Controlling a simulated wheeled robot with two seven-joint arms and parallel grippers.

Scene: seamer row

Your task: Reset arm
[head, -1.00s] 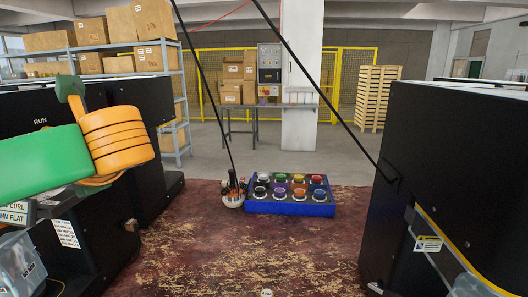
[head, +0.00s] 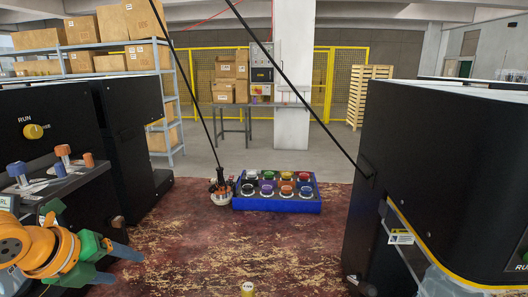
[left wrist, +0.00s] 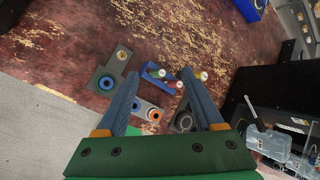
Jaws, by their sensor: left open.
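My left gripper (head: 113,266) shows low at the left of the head view, at the end of the orange and green arm. Its two blue-grey fingers are spread apart. In the left wrist view the open fingers (left wrist: 160,76) have nothing gripped between them. Beyond them lie a grey block with a blue ring (left wrist: 106,81) and a small blue holder with round-topped pieces (left wrist: 157,72). I cannot tell how far these are from the fingertips. My right gripper is not in view.
A black machine with a yellow RUN knob (head: 33,131) stands left, and another black machine (head: 430,150) stands right.

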